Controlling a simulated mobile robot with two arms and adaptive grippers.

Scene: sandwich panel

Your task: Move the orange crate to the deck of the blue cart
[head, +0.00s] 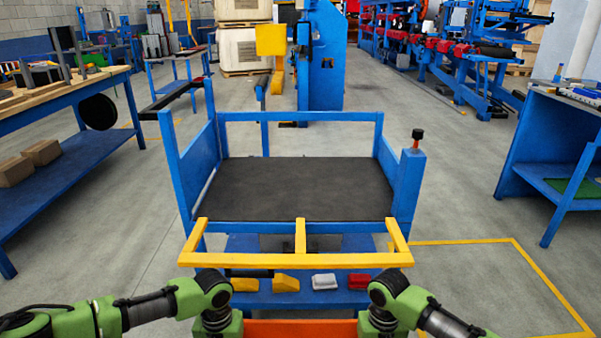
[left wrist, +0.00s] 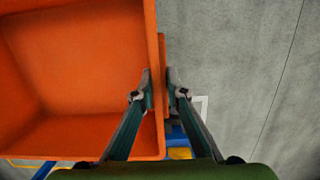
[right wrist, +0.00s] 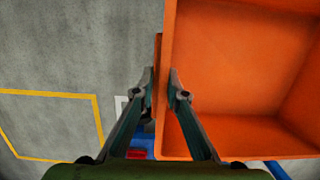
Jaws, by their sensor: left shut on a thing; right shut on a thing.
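The orange crate (head: 300,329) shows only as a strip at the bottom edge of the head view, between my two arms. In the left wrist view the crate (left wrist: 80,70) looks empty, and my left gripper (left wrist: 160,82) is shut on its side wall. In the right wrist view my right gripper (right wrist: 162,82) is shut on the opposite wall of the crate (right wrist: 240,70). The blue cart stands ahead, with a bare dark deck (head: 300,188) inside blue rails. A yellow handle frame (head: 300,260) is on its near side. The gripper fingers are hidden in the head view.
Below the yellow frame, a blue shelf (head: 345,298) holds yellow, white and red items. A post with a dark knob (head: 417,134) rises at the cart's right. Blue workbenches (head: 75,165) stand left and right (head: 545,165). Floor beside the cart is clear, with yellow lines at right.

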